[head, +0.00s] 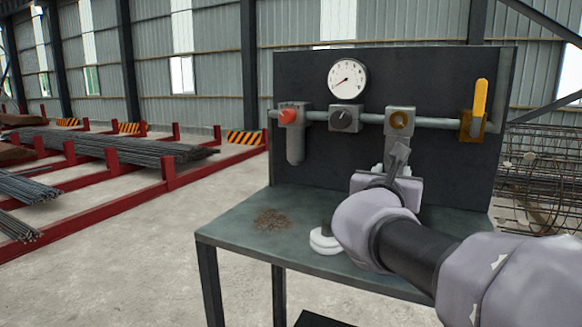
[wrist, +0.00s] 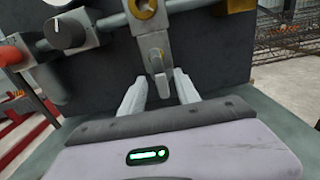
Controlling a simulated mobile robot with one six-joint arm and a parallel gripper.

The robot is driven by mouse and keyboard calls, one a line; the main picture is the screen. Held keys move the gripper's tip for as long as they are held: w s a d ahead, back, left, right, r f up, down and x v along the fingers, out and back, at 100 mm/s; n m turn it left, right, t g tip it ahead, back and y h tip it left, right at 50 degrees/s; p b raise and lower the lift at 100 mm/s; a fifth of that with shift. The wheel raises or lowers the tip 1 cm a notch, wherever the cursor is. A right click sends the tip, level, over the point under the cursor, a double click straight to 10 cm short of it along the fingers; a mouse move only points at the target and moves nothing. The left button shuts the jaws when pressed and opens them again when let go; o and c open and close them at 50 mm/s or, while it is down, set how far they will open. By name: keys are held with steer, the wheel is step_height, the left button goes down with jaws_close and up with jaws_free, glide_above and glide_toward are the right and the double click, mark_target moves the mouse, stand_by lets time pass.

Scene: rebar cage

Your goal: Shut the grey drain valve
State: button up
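The grey drain valve (wrist: 154,46) hangs below a grey block with a brass ring on the panel's pipe.
The dark panel (head: 440,82) carries a round gauge (head: 348,78), a red knob (head: 288,116), a black-knobbed regulator (head: 346,118) and a yellow lever (head: 480,98) at right. The bench top (head: 240,222) holds a white round object (head: 325,241) close to my arm and a brown patch.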

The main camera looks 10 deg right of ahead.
steer(key=shift+w+d, duration=0.2)
steer(key=shift+w, duration=0.15)
jaws_close()
steer(key=shift+f, duration=0.1)
steer(key=shift+w+a+r+m+b, duration=0.3)
steer(key=shift+a+r+m+b, duration=0.15)
steer(key=shift+m+b, duration=2.25)
steer(key=shift+w+a+r+m+b, duration=0.3)
steer(key=shift+r+m+b, duration=0.25)
steer(key=shift+m+b, duration=2.15)
steer(key=shift+w+a+r+m+b, duration=0.35)
steer(key=shift+m+b, duration=1.5)
steer(key=shift+m, duration=1.65)
steer(key=shift+s+r, duration=0.15)
steer(key=shift+r, duration=0.1)
